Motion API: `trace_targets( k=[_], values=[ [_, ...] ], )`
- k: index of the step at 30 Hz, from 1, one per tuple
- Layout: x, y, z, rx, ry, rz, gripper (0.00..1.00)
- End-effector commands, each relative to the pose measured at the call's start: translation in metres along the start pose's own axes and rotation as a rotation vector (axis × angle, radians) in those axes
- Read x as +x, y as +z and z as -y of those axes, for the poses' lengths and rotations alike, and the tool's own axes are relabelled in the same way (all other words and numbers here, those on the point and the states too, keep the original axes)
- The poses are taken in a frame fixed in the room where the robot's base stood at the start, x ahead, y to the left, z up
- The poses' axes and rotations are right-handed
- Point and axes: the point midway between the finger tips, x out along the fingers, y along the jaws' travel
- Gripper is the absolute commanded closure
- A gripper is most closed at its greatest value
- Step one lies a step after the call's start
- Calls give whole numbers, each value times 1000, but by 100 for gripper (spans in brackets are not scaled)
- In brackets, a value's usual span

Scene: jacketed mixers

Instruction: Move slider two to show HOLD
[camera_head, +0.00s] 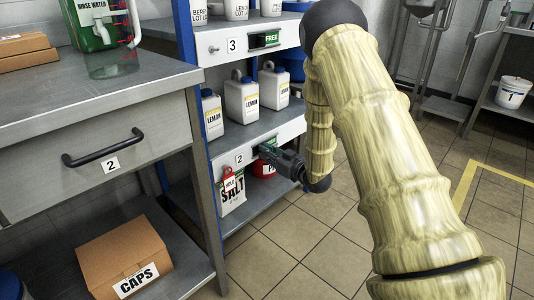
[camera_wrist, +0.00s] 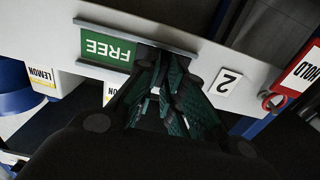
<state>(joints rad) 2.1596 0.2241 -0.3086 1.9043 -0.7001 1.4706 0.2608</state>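Slider two is on the lower shelf's front rail, beside the number 2 plate (camera_head: 239,158). In the wrist view, which is upside down, its green window (camera_wrist: 108,47) reads FREE and the number plate (camera_wrist: 226,82) is to the right. My gripper (camera_head: 268,150) is at the slider. In the wrist view its dark green fingertips (camera_wrist: 163,65) are close together over the slider's dark part, beside the FREE window. They hide any knob, so I cannot tell whether they grip it.
A red-framed HOLD tag (camera_head: 230,184) hangs on the same rail, near a SALT bag (camera_head: 232,198); it also shows in the wrist view (camera_wrist: 305,68). Slider three (camera_head: 265,40) above shows FREE. LEMON jugs (camera_head: 242,100) stand on the shelf. A drawer table (camera_head: 100,160) is at left.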

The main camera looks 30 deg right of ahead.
Motion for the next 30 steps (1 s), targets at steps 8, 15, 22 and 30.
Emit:
trace_targets(
  k=[8,15,22,30],
  values=[
    [0,-2,-7,0,1,-1,100],
    [0,-5,-43,0,2,-2,100],
    [0,-2,-67,0,1,-1,100],
    [0,-1,-71,-2,2,-1,100]
  ],
)
